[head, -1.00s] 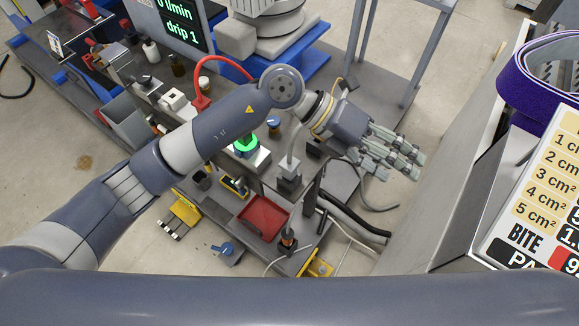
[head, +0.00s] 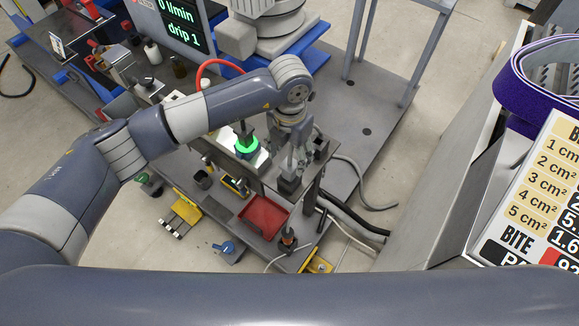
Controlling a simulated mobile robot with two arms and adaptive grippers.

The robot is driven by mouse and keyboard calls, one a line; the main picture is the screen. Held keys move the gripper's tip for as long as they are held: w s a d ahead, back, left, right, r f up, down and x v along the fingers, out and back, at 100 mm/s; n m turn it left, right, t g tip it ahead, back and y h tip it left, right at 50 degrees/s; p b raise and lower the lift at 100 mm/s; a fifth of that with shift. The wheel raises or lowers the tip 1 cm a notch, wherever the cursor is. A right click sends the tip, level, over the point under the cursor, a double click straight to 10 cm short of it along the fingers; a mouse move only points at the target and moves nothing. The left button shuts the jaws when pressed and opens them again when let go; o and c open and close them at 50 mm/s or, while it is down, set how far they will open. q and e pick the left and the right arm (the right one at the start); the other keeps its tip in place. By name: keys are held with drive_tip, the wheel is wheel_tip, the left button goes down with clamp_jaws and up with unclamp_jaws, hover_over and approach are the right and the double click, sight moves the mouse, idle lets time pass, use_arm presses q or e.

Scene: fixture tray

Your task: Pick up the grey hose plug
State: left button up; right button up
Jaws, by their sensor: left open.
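My left gripper (head: 291,164) points down over the fixture tray (head: 222,207), its fingers open. Below and between the fingertips stands a small grey block-like piece on a dark base (head: 289,185), which looks like the grey hose plug in its seat. The fingers hide most of it, and I cannot tell whether they touch it. My right gripper is not in view.
A red tray (head: 264,216) lies in front, with a dark upright post (head: 313,190) close on the right. Black hoses (head: 352,222) run off right. A screen (head: 180,22) stands at the back.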

sight(289, 164)
use_arm(q)
drive_tip(key=f, duration=0.1)
drive_tip(key=f+p, duration=0.1)
drive_tip(key=f, duration=0.1)
drive_tip(key=shift+s+f+p, duration=0.25)
drive_tip(key=shift+f+p, duration=0.1)
drive_tip(key=shift+f, duration=0.4)
drive_tip(key=shift+w, duration=0.1)
drive_tip(key=shift+c, duration=0.3)
drive_tip(key=c, duration=1.2)
drive_tip(key=shift+r, duration=0.1)
